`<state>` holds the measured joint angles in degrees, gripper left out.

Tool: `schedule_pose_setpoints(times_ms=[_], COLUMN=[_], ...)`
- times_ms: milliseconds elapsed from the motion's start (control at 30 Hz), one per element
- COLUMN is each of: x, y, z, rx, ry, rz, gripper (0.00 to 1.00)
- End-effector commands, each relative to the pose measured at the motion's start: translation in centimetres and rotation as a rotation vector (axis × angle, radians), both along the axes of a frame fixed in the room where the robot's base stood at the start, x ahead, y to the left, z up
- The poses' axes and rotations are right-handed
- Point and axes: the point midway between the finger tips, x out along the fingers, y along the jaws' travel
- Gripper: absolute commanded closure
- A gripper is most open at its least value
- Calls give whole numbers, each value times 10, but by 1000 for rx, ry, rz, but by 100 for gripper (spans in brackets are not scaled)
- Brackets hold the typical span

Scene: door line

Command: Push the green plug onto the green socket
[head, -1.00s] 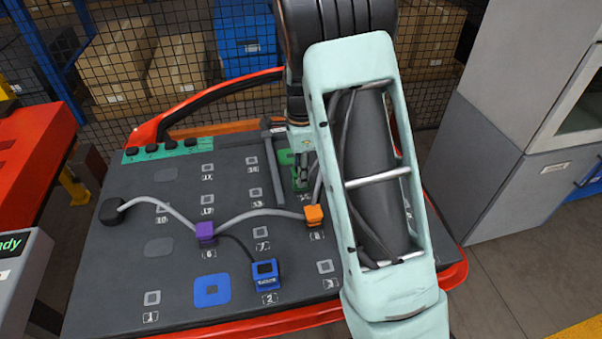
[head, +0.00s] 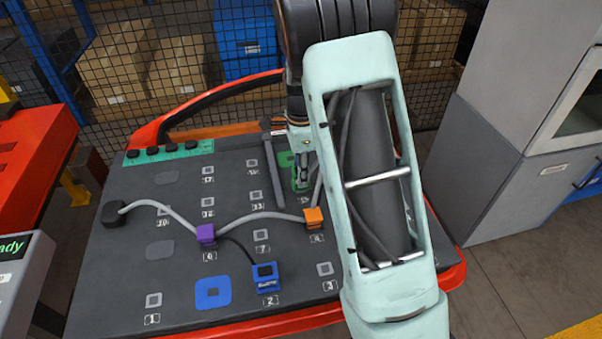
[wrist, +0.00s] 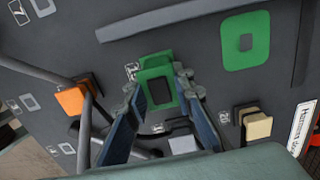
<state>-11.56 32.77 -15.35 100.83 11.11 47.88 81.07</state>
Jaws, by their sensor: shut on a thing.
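The green plug (wrist: 156,86) is between the fingers of my gripper (wrist: 160,98) in the wrist view. The gripper is shut on it, one finger on each side. A label on the board shows beside the plug; I cannot tell whether the plug touches the board. The green socket (wrist: 246,41), a rounded green pad with a square mark, lies apart from the plug, at the upper right of the wrist view. In the head view my gripper (head: 301,174) points down at the board's back right, and the green socket (head: 286,158) is partly hidden by it.
An orange plug (head: 314,217) with a grey cable stands near my gripper, with a purple plug (head: 206,233) and a blue plug (head: 265,275) further off. A grey rail (head: 274,172) lies left of the green socket. A beige plug (wrist: 257,126) stands at the right in the wrist view.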

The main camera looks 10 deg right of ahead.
Motion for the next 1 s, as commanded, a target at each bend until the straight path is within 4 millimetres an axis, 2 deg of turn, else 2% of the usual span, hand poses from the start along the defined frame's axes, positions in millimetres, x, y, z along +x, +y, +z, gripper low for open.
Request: schedule_pose_setpoints(times_ms=[100, 800, 1000], x=[0, 0, 0], y=[0, 0, 0], z=[13, 61, 63], rx=[0, 0, 0], ry=[-1, -1, -1], rz=[0, 0, 0], gripper=[100, 100, 100])
